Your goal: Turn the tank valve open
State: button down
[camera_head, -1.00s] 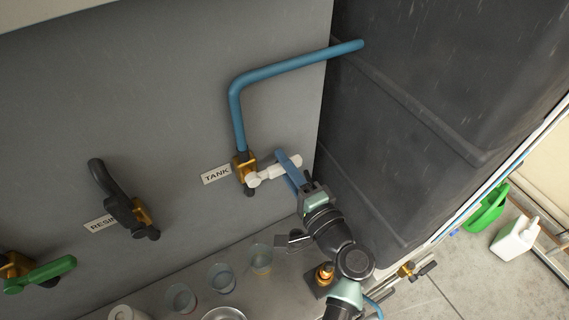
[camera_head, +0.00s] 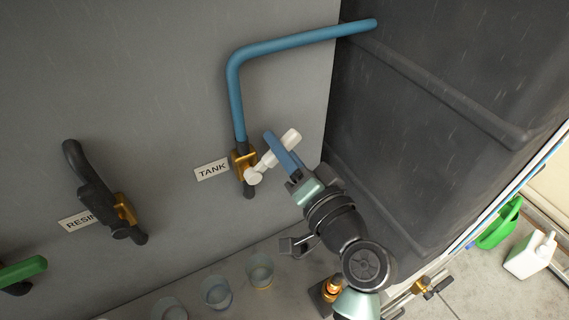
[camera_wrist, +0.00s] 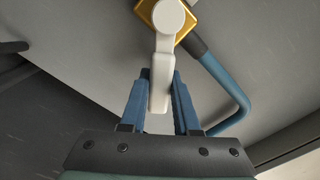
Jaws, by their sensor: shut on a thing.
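The tank valve has a brass body (camera_head: 238,158) and a white lever handle (camera_head: 267,160), beside the TANK label (camera_head: 212,169). A blue pipe (camera_head: 237,95) rises from it and bends right to the dark tank. My gripper (camera_head: 281,150) is shut on the white handle near its outer end. The handle points up and to the right in the head view. In the wrist view the handle (camera_wrist: 163,62) runs down from its round hub between the two blue fingers of my gripper (camera_wrist: 160,88). The brass body (camera_wrist: 188,18) shows behind the hub.
The RESIN valve (camera_head: 105,195) is on the grey panel at left, with a green-handled valve (camera_head: 20,272) further left. Clear cups (camera_head: 216,292) stand on the bench below. The dark tank (camera_head: 440,110) rises close to the right of my arm.

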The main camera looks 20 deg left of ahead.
jog(key=n+b, duration=0.1)
jog(key=s+a+r+n+b, duration=0.1)
jog(key=n+b, duration=0.2)
jog(key=b, duration=0.1)
jog(key=shift+s+a+r+n, duration=0.15)
jog(key=shift+s+a+n, duration=0.1)
jog(key=shift+n, duration=0.05)
jog(key=n+b, duration=0.1)
jog(key=n, duration=0.1)
jog(key=s+a+n+b, duration=0.1)
jog(key=n+b, duration=0.1)
jog(key=s+a+r+n+b, duration=0.1)
jog(key=b, duration=0.1)
jog(key=shift+s+a+r+n, duration=0.1)
jog(key=shift+s+a+n, duration=0.05)
jog(key=shift+n, duration=0.25)
jog(key=c, duration=0.6)
grip_release()
jog(key=shift+c, duration=0.2)
jog(key=shift+s, duration=0.1)
